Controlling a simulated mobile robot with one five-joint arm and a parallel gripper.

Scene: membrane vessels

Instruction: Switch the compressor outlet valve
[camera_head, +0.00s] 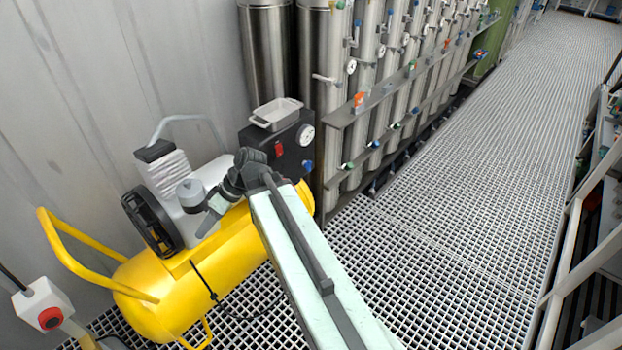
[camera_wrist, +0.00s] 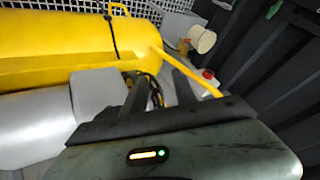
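The yellow compressor (camera_head: 225,250) stands on the grating at the left, and its tank also fills the upper left of the wrist view (camera_wrist: 60,35). Its dark control box (camera_head: 290,150) carries a red switch (camera_head: 278,149), a round gauge and a blue knob (camera_head: 308,166). I cannot tell for sure which fitting is the outlet valve. My gripper (camera_head: 210,212) is over the compressor, left of the control box, partly hidden by my arm. In the wrist view my gripper (camera_wrist: 155,80) has its two dark fingers apart, with no object held between them.
A grey tray (camera_head: 276,112) rests on the control box. Steel vessels (camera_head: 330,80) with valves and gauges line the wall behind. A red-button box (camera_head: 46,304) is at the lower left. The grating walkway (camera_head: 470,190) to the right is clear, bordered by a rail.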

